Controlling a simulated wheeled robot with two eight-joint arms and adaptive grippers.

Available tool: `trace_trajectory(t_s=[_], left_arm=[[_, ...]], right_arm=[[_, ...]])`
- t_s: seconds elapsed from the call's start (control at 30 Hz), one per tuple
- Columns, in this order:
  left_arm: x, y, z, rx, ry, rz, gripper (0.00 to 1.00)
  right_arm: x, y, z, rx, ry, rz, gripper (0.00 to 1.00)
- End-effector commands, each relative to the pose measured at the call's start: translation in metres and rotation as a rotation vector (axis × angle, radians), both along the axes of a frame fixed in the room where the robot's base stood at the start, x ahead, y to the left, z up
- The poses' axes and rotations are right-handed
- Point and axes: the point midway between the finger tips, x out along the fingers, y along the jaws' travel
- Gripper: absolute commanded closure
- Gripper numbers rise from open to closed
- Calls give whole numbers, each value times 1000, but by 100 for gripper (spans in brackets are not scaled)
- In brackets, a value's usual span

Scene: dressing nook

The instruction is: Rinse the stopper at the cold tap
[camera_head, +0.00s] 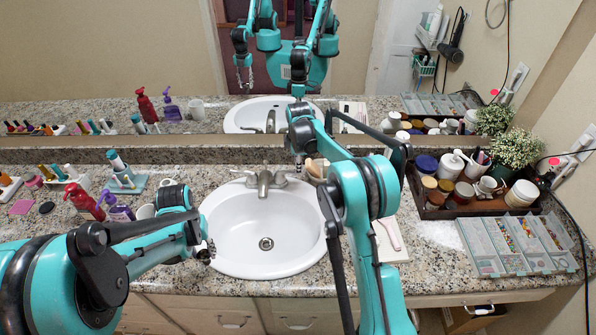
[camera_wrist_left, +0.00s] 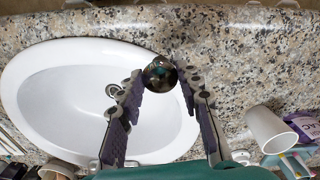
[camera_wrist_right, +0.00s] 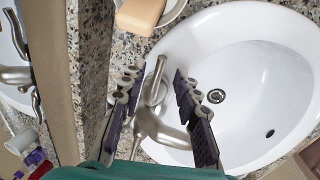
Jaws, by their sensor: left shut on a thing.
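The stopper (camera_wrist_left: 160,74), a shiny dark metal round piece, is between the fingertips of my left gripper (camera_wrist_left: 163,82), which is shut on it. In the head view my left gripper (camera_head: 205,250) is at the left rim of the white sink (camera_head: 235,262). The metal tap (camera_head: 264,182) stands at the back of the sink. In the right wrist view its right-hand lever (camera_wrist_right: 155,82) shows between the spread fingers of my right gripper (camera_wrist_right: 155,85); I cannot tell whether they touch it. In the head view my right arm mostly hides that gripper. I see no water running.
A soap bar (camera_wrist_right: 140,14) lies close to the right gripper. A white cup (camera_wrist_left: 268,130) and a purple bottle (camera_head: 120,212) stand left of the sink. A dark tray (camera_head: 480,210) of jars and a compartment box (camera_head: 515,245) are at the right. The mirror wall is behind.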

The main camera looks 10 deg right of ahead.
Motion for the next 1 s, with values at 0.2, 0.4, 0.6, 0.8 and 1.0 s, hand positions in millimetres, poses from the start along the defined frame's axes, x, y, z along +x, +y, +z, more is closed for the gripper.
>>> trace_trajectory(t_s=[0.2,0.4,0.6,0.8,1.0], left_arm=[[0,0,-9,0,0,0,94],[0,0,-9,0,0,0,94],[0,0,-9,0,0,0,94],[0,0,-9,0,0,0,94],[0,0,-6,0,0,0,94]], right_arm=[[5,-1,-27,0,0,-1,68],[6,-1,-31,0,0,-1,68],[6,-1,-30,0,0,-1,79],[6,-1,-30,0,0,-1,100],[2,1,-30,0,0,-51,100]])
